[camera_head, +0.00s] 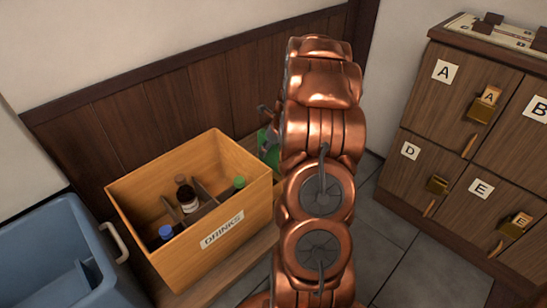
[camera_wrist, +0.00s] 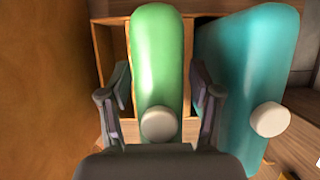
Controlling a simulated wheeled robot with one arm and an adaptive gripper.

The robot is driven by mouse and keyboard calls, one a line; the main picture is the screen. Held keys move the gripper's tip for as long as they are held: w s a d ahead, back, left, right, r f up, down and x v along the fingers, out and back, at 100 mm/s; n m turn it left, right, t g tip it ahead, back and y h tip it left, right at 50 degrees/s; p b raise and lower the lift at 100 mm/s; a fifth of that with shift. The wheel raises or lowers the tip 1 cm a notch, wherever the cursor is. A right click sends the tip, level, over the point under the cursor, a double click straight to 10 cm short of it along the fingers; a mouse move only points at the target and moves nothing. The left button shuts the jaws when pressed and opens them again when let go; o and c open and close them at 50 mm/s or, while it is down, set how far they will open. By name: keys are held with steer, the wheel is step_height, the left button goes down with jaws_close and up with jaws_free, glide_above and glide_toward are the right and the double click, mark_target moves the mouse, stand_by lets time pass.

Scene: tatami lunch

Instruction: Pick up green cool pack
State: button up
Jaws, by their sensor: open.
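The green cool pack (camera_wrist: 158,65) stands upright in the wrist view, with a round white cap near its lower end. My gripper (camera_wrist: 160,100) is open, with one finger on each side of the green pack. I cannot tell whether the fingers touch it. In the head view, only a strip of the green pack (camera_head: 268,146) shows behind my copper arm, to the right of the drinks box. My gripper (camera_head: 268,128) is mostly hidden there too.
A teal pack (camera_wrist: 248,75) with a white cap stands close on the right. The wooden drinks box (camera_head: 225,232), holding bottles, is on the left. A blue bin (camera_head: 50,250) stands further left. Lettered lockers (camera_head: 450,115) are at the right, with grey floor (camera_head: 385,245) before them.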

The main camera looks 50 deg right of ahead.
stand_by(0.4)
steer(key=shift+c, duration=0.3)
jaws_close()
stand_by(0.5)
